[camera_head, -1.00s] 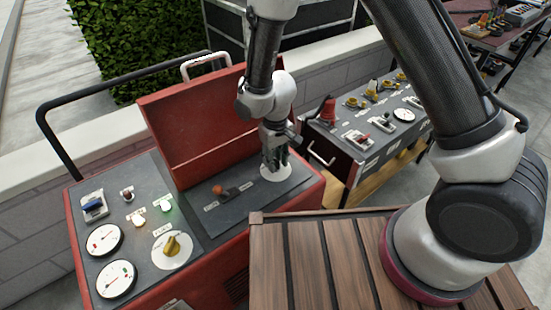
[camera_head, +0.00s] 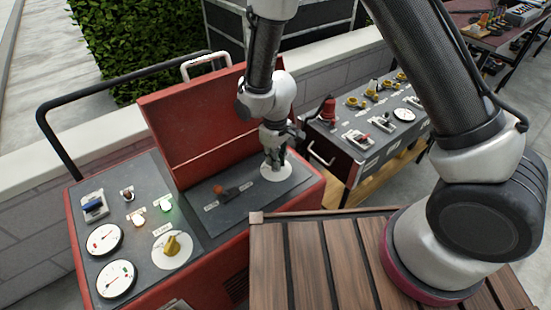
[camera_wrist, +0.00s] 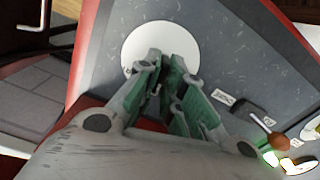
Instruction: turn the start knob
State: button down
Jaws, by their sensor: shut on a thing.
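A white round dial plate (camera_head: 283,173) lies on the dark panel of the red machine, below its raised lid. My gripper (camera_head: 274,165) is over this plate, fingers pointing down. The plate also shows in the wrist view (camera_wrist: 150,40), where my green-padded fingers (camera_wrist: 172,70) are close together, shut on the start knob. The knob itself is almost wholly hidden by the fingers, so its pointing direction cannot be told.
An orange-tipped lever (camera_head: 229,191) stands left of my gripper. The raised red lid (camera_head: 195,120) is close behind. A yellow knob (camera_head: 173,245), gauges (camera_head: 116,278) and lit lamps are on the left panel. A second control box (camera_head: 365,125) is at right.

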jog(key=n, duration=0.5)
jog(key=shift+n, duration=0.7)
jog(key=c, duration=1.5)
grip_release()
jog(key=shift+c, duration=0.2)
notch_tip(320, 180, up, 12)
